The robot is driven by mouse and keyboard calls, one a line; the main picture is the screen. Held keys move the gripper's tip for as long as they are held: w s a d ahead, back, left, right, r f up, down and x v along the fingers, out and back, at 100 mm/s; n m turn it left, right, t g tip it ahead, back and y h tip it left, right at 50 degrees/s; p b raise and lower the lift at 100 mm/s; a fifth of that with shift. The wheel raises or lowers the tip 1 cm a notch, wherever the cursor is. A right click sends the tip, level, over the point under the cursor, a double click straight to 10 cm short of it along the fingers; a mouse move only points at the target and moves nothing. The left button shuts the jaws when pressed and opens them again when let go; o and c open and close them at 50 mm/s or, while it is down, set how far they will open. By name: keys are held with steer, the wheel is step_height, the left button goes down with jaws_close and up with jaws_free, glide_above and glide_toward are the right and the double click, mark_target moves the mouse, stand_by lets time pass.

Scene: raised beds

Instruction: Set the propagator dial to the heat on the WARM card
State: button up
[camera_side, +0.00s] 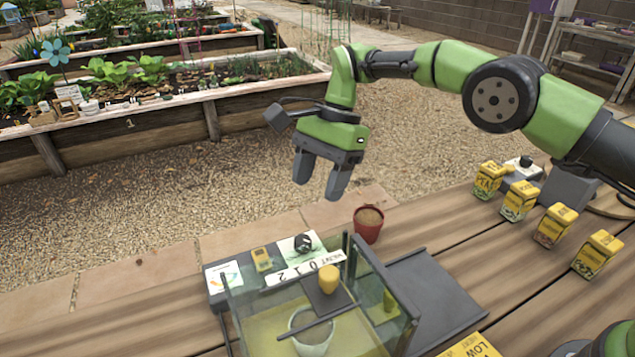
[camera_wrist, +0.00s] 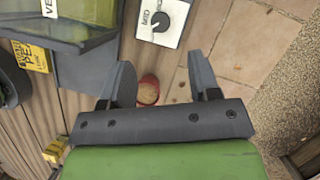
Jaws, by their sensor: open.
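The propagator (camera_side: 395,290) has clear walls and stands on the wooden bench. The dial also shows in the wrist view (camera_wrist: 160,21), near the top. My gripper (camera_side: 321,186) is open and empty, in the air above and beyond the dial. In the wrist view its fingers (camera_wrist: 160,88) stand apart, with the dial ahead of them. I cannot make out a card reading WARM. A yellow item reading LOW (camera_side: 470,347) is cut off at the bottom edge.
A red pot (camera_side: 368,223) stands close to the control box, below my gripper. A yellow device (camera_side: 261,258) and a white card (camera_side: 226,274) sit on the box. Several yellow packets (camera_side: 553,225) stand at right, near another black knob (camera_side: 526,162). A dark tray (camera_side: 430,295) lies right of the propagator.

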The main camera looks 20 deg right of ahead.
mark_target(303, 239)
steer(key=a+f+m, duration=0.1)
steer(key=f+m, duration=0.1)
steer(key=f, duration=0.1)
steer(key=s+a+f+m+t, duration=0.1)
steer(key=f+m, duration=0.1)
steer(key=f, duration=0.1)
steer(key=a+f+m+t, duration=0.1)
steer(key=f+m, duration=0.1)
steer(key=f, duration=0.1)
steer(key=shift+s+a+f, duration=0.1)
steer(key=shift+s+a, duration=0.15)
steer(key=shift+s, duration=0.1)
stand_by(0.3)
steer(key=c, duration=0.9)
